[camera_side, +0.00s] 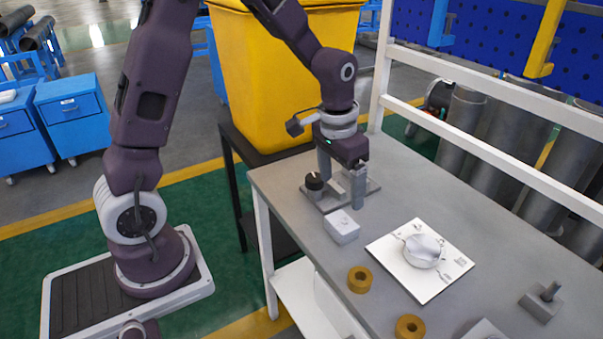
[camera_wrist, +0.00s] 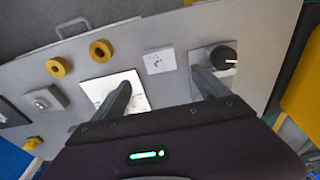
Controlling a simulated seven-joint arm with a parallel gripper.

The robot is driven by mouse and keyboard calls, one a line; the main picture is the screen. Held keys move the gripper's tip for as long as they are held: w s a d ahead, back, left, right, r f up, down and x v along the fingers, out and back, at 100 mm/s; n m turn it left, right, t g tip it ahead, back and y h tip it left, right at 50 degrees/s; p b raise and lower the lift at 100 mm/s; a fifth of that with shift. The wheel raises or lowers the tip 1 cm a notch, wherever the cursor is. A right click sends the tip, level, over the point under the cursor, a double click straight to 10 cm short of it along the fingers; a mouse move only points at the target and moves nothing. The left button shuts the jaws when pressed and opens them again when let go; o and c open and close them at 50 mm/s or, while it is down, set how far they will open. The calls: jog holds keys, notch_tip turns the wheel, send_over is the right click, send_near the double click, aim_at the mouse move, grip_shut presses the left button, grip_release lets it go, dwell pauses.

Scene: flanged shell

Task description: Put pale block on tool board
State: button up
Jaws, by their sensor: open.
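The pale block (camera_side: 341,227) is a small whitish box lying on the grey table, between my gripper and the white board. In the wrist view the pale block (camera_wrist: 158,61) shows a dark mark on its top. A flat white board with dark markings, apparently the tool board (camera_side: 446,285), lies to its right with a whitish round piece on it. In the wrist view my left finger partly covers the board (camera_wrist: 136,79). My gripper (camera_side: 341,180) is open, pointing down above a grey plate behind the block. Its spread fingers (camera_wrist: 163,88) show nothing between them.
The grey plate (camera_side: 371,187) carries a black knob (camera_side: 315,182). Two yellow rings (camera_side: 360,279) (camera_side: 410,327) lie near the front edge. A grey block with a post (camera_side: 541,303) sits at the right. A white rail (camera_side: 480,83) borders the far side.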

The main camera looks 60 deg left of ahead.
jog(key=s+d+r+t, duration=0.2)
jog(key=s+r, duration=0.6)
jog(key=r, duration=0.2)
jog(key=s+d+r+t, duration=0.1)
jog(key=s+r, duration=0.3)
jog(key=s, duration=1)
jog(key=shift+d+t, duration=0.15)
jog(key=shift+t, duration=0.45)
